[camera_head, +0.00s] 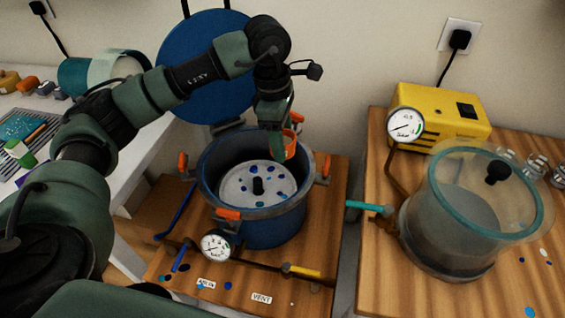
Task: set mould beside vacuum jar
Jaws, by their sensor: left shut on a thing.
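My left gripper (279,150) is above the back right rim of the blue pot. My right gripper is not in view.
The open blue pot (265,222) has orange clamps and a gauge (216,246) in front. Its blue lid (205,75) stands raised behind. A yellow pump (440,115) and another gauge (405,126) stand behind the jar. A gap separates the two wooden surfaces.

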